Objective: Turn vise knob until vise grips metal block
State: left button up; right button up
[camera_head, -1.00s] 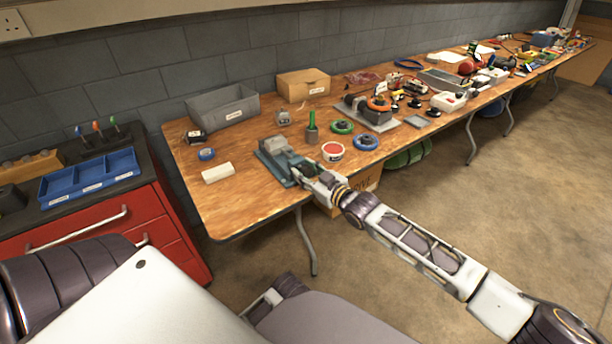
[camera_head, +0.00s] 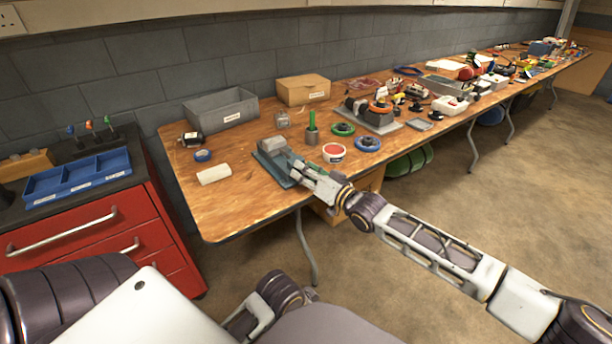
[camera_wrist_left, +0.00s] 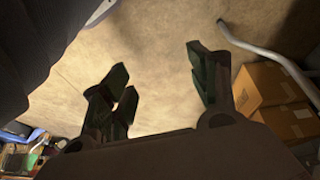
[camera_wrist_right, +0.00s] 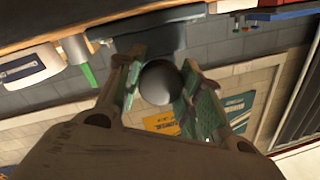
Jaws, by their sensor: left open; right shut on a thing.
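The teal vise (camera_head: 268,163) sits near the front edge of the wooden table. A grey block, apparently the metal block (camera_head: 273,145), is at its jaws; at this size I cannot tell whether the jaws touch it. My right gripper (camera_head: 301,173) is at the vise's near end. In the right wrist view, its green-padded fingers are shut on the dark round vise knob (camera_wrist_right: 160,83), one on each side. The vise body (camera_wrist_right: 112,28) shows behind it. My left gripper (camera_wrist_left: 160,70) is open and empty above the floor in the left wrist view.
A white block (camera_head: 214,175) and blue tape roll (camera_head: 203,155) lie left of the vise. A red-topped tin (camera_head: 334,153) and green-handled tool (camera_head: 312,130) stand to its right. A grey bin (camera_head: 221,111) is behind. Cardboard boxes (camera_wrist_left: 275,95) sit under the table.

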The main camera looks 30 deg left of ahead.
jog(key=shift+f+m+b, duration=0.15)
jog(key=shift+m+b, duration=0.2)
jog(key=shift+m, duration=0.25)
pick_arm(q)
jog(key=f, duration=0.2)
jog(key=d, duration=0.1)
jog(key=shift+w+f+t+h, duration=0.3)
jog(key=shift+w+f, duration=0.1)
pick_arm(e)
jog(key=shift+m, duration=0.4)
pick_arm(q)
jog(key=shift+s+f, duration=0.1)
jog(key=shift+f, duration=0.1)
pick_arm(e)
jog(key=o, duration=1)
jog(key=shift+o, duration=0.2)
pick_arm(q)
jog(key=shift+r, duration=0.3)
pick_arm(e)
jog(key=shift+r+n, duration=0.2)
jog(key=shift+n, duration=0.2)
